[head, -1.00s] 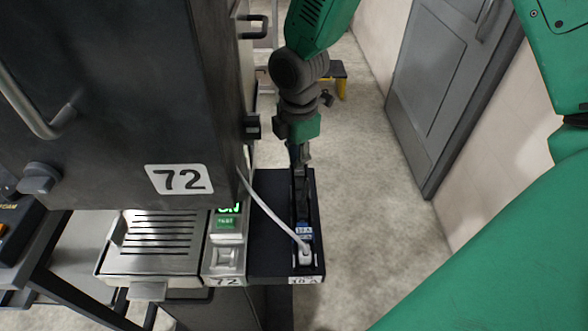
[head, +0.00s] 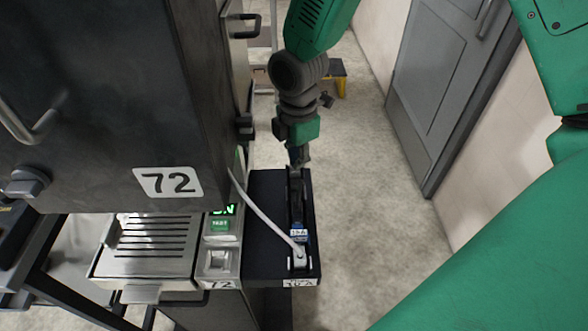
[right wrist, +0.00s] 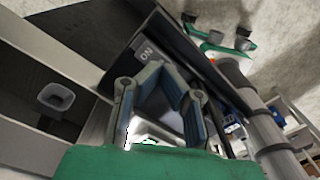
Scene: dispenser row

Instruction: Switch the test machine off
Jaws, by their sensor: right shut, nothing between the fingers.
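The test machine is a dark cabinet (head: 110,110) marked 72, at the left of the head view. Its front panel has a lit green ON sign (head: 224,210), a green TEST button (head: 220,224) and a pale switch (head: 218,261) above a 72 label. Beside it is a black box (head: 266,230) with a slot, a blue tag (head: 299,233) and a white fitting (head: 299,261) joined to a pale cable (head: 262,221). My right gripper (head: 297,168) is shut and empty at the box's far end; contact is unclear. The right wrist view shows its fingers (right wrist: 164,85). My left gripper is not in view.
A slotted metal tray (head: 145,272) juts out left of the switch panel. A grey door (head: 440,85) and pale wall stand at the right. The floor (head: 385,250) right of the black box is clear. A yellow-edged step (head: 340,82) is behind my arm.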

